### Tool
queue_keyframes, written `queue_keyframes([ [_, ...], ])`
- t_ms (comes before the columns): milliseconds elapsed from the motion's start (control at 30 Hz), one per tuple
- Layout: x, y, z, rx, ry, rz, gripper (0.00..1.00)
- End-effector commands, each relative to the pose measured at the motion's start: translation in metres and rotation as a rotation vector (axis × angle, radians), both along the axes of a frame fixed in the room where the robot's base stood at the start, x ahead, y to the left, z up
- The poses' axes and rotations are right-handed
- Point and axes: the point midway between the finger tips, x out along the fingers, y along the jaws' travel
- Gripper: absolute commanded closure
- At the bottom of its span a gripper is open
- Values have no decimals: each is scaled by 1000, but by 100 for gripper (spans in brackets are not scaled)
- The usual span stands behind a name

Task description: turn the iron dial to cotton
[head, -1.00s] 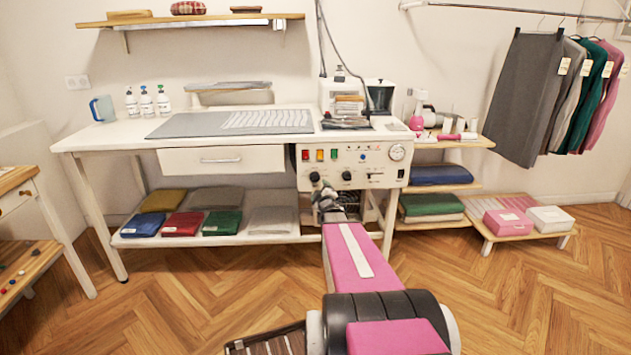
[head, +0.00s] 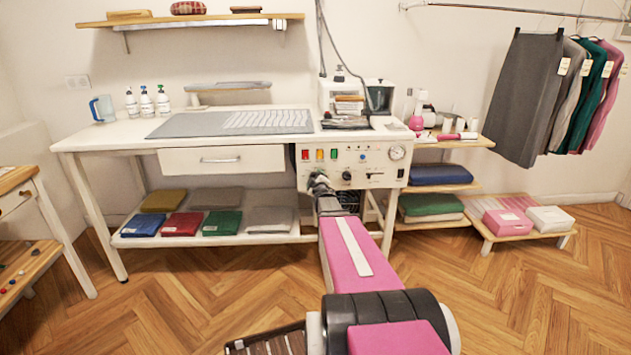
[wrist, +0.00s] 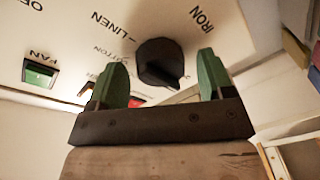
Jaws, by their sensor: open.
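The iron dial (wrist: 161,62) is a black round knob on the white control panel (head: 376,158) below the table's right end. In the wrist view, IRON, LINEN, a partly legible COTTON and OFF are printed around it. Which mark it points to is not clear. My gripper (wrist: 160,66) is open. Its two green fingers stand either side of the dial, with visible gaps, and I cannot tell whether they touch it. In the head view my gripper (head: 318,181) is at the panel's left part and hides the dial.
A green FAN switch (wrist: 39,74) is beside the left finger. A second black knob (head: 347,176) and a gauge (head: 396,152) are to the right on the panel. A lower shelf (head: 190,238) with folded cloths is left of my arm. The floor in front is clear.

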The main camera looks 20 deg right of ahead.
Motion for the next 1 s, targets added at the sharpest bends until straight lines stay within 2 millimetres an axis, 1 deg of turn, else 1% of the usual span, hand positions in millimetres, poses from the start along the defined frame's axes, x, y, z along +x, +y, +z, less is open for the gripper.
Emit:
queue_keyframes([
  [100, -1, 0, 0, 0, 0, 0, 26],
  [133, -1, 0, 0, 0, 0, 0, 29],
  [167, -1, 0, 0, 0, 0, 0, 39],
  [200, -1, 0, 0, 0, 0, 0, 52],
  [267, -1, 0, 0, 0, 0, 0, 71],
  [300, -1, 0, 0, 0, 0, 0, 75],
  [667, -1, 0, 0, 41, -12, 1, 75],
  [867, -1, 0, -1, 147, -42, 1, 75],
  [1000, -1, 0, -1, 260, -74, 1, 75],
])
